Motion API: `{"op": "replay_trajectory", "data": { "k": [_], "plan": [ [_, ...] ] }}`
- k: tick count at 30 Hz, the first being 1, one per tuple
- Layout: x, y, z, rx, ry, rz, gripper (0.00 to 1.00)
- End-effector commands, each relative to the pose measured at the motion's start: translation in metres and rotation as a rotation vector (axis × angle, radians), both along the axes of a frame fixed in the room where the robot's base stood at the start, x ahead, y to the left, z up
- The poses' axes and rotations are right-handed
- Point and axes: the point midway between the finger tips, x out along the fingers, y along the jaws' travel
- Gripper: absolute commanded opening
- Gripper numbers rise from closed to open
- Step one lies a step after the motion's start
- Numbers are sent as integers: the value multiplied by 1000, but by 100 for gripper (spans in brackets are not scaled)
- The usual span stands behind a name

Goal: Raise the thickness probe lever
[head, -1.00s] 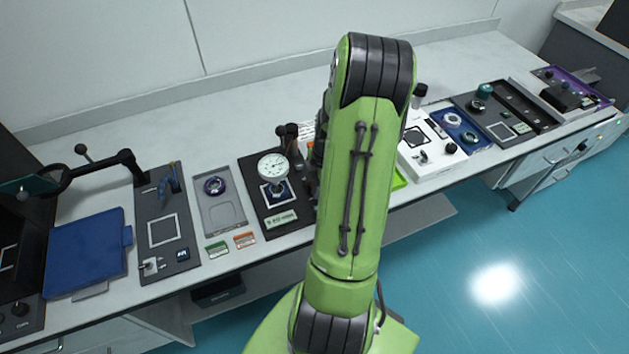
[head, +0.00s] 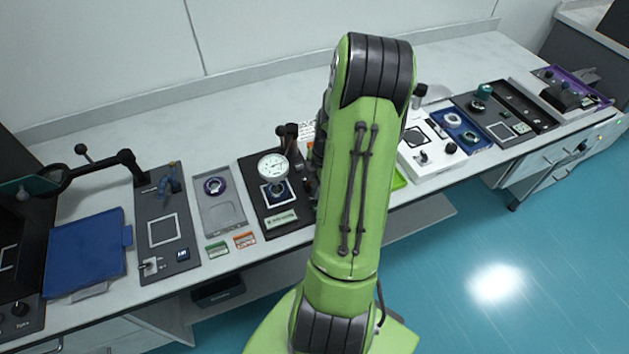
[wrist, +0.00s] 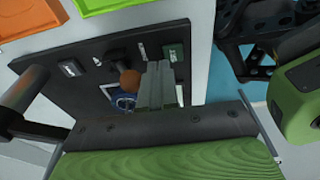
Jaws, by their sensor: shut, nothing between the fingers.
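The thickness probe's round white dial (head: 273,167) stands over a dark base plate (head: 252,197) left of my arm in the head view. Dark knobbed parts (head: 281,131) rise behind the dial; I cannot tell which is the lever there. The wrist view shows a dark plate (wrist: 85,62) with an orange-brown ball knob (wrist: 130,80) on a dark stem, which looks like the lever. My gripper (wrist: 159,68) is shut and empty, just right of the knob; whether it touches is unclear. My arm hides the gripper in the head view.
A blue ringed part (wrist: 122,101) sits just below the knob in the wrist view. A dark cylindrical part (wrist: 20,95) juts in at left. Orange (wrist: 28,18) and green (wrist: 100,5) trays lie beyond the plate. A grey tray (head: 222,205) lies left of the probe.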

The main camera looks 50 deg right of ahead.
Motion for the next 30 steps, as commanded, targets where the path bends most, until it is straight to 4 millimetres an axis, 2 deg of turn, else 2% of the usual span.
{"op": "replay_trajectory", "data": {
  "k": [30],
  "plan": [
    [26,-15,-1,-2,-4,1,0]
  ]
}}
